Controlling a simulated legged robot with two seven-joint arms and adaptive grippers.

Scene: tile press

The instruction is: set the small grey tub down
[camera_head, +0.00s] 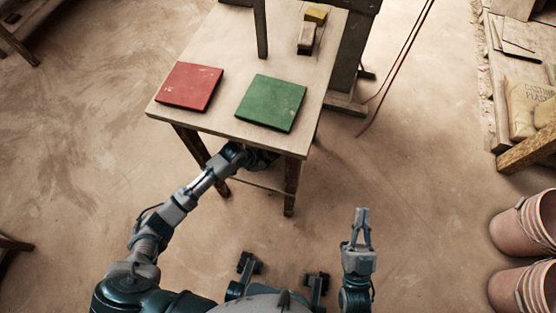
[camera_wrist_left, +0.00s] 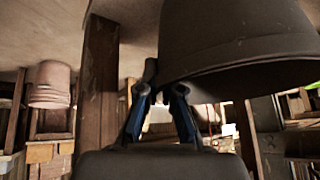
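The small grey tub (camera_wrist_left: 235,35) fills the upper right of the left wrist view, large and dark. That view looks upside down, with the floor at its top and the tub's wide rim toward the bottom. My left gripper (camera_wrist_left: 163,82) has its blue-padded fingers drawn together at the tub's rim, one finger on each side of the wall. In the head view my left arm reaches under the front of the table, and the tabletop hides the gripper and tub. Whether the tub touches the floor cannot be seen. My right gripper (camera_head: 362,210) is empty, its fingertips together, over bare floor.
The wooden table (camera_head: 225,90) bears a red tile (camera_head: 190,86), a green tile (camera_head: 271,102) and a small block (camera_head: 307,37). A table leg (camera_head: 291,185) stands right of my left forearm. Terracotta pots (camera_head: 520,230) stand at the right. Floor between is clear.

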